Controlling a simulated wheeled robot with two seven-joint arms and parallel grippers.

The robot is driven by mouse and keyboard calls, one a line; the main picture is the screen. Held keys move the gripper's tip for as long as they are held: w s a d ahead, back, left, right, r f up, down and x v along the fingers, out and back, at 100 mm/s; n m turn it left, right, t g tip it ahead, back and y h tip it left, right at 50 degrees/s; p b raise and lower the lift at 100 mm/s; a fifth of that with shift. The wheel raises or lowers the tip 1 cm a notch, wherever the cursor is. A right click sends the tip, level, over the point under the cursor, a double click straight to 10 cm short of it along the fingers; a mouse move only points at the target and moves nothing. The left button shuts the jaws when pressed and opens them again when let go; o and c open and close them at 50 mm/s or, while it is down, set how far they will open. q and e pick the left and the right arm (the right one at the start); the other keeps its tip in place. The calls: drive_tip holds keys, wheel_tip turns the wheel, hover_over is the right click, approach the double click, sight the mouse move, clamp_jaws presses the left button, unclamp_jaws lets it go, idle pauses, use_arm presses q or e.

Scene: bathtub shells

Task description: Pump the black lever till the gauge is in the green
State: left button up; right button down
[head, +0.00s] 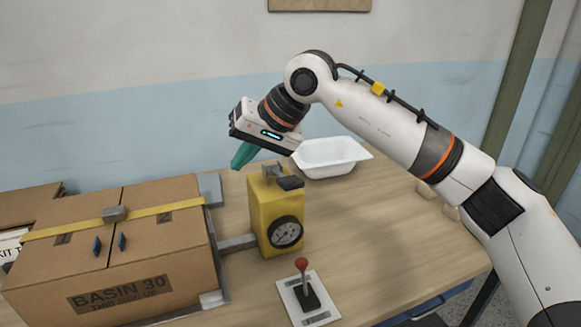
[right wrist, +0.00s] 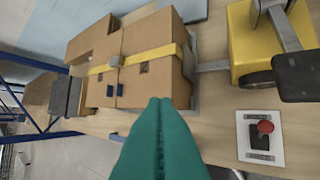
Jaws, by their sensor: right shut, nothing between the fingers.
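A yellow pump box (head: 262,215) stands on the table, with a round dark-rimmed gauge (head: 286,232) on its front. The gauge's needle and colours are too small to read. On top is a grey arm ending in a black lever pad (head: 290,182); the pad also shows at the right of the right wrist view (right wrist: 300,90). My right gripper (head: 241,158) has teal fingers, which are shut and empty. It hangs above and behind the pump, left of the black lever and apart from it. The fingers fill the lower middle of the right wrist view (right wrist: 160,105). My left gripper is out of view.
A cardboard box (head: 160,230) with a yellow strap stands left of the pump, joined to it by a grey bar (head: 237,243). A red-knobbed stick (head: 303,283) on a white plate is in front. A white tub (head: 330,157) lies behind right.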

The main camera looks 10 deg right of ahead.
drive_tip(key=w+d+r+n+t+h, duration=0.1)
drive_tip(key=d+r+h, duration=0.4)
drive_tip(key=d, duration=0.5)
drive_tip(key=shift+w+d+r+t+h, duration=0.15)
drive_tip(key=shift+w+r+t+h, duration=0.25)
drive_tip(key=shift+w, duration=0.6)
drive_tip(key=p, duration=0.3)
hover_over(287, 177)
drive_tip(key=s, duration=0.1)
wheel_tip(287, 177, down, 9)
drive_tip(key=shift+d+r, duration=0.15)
drive_tip(key=shift+r, duration=0.05)
drive_tip(key=shift+s+f, duration=0.2)
drive_tip(key=shift+f, duration=0.45)
drive_tip(key=shift+s+f, duration=0.15)
drive_tip(key=shift+f, duration=0.45)
drive_tip(key=shift+s+d+f+p, duration=0.15)
drive_tip(key=shift+s+f+p, duration=0.15)
drive_tip(key=shift+f, duration=0.4)
